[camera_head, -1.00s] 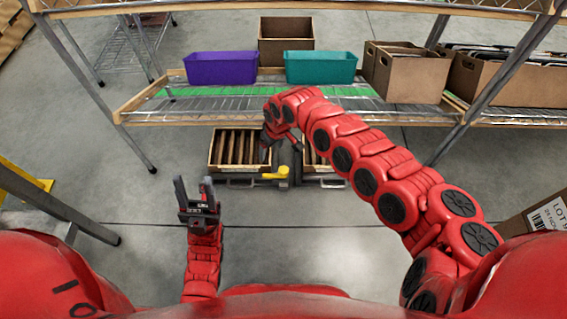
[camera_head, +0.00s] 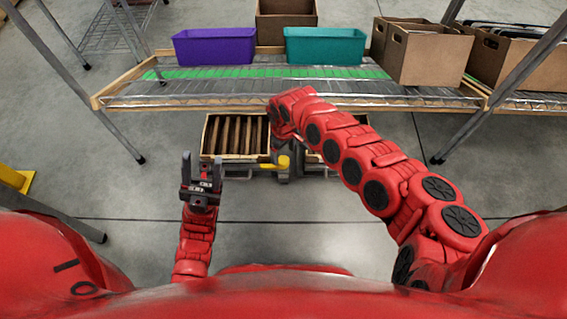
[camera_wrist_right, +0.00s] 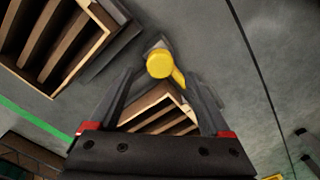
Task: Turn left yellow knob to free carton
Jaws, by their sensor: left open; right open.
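The yellow knob (camera_head: 275,161) is on the grey fixture at the front of the cartons, below the shelf. In the right wrist view the knob (camera_wrist_right: 160,65) shows just beyond and between the fingertips, with its lever pointing down right. The left wooden carton (camera_head: 236,135) has dark slats inside; the right carton (camera_head: 322,160) is largely hidden by my right arm. My right gripper (camera_wrist_right: 159,78) is open and empty, close to the knob; contact cannot be told. My left gripper (camera_head: 201,168) is open and empty, fingers up, left of the knob.
A wire shelf (camera_head: 210,90) stands over the cartons, bearing a purple bin (camera_head: 215,46), a teal bin (camera_head: 324,46) and brown boxes (camera_head: 425,52). Grey shelf posts stand at both sides. The floor in front (camera_head: 300,215) is clear.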

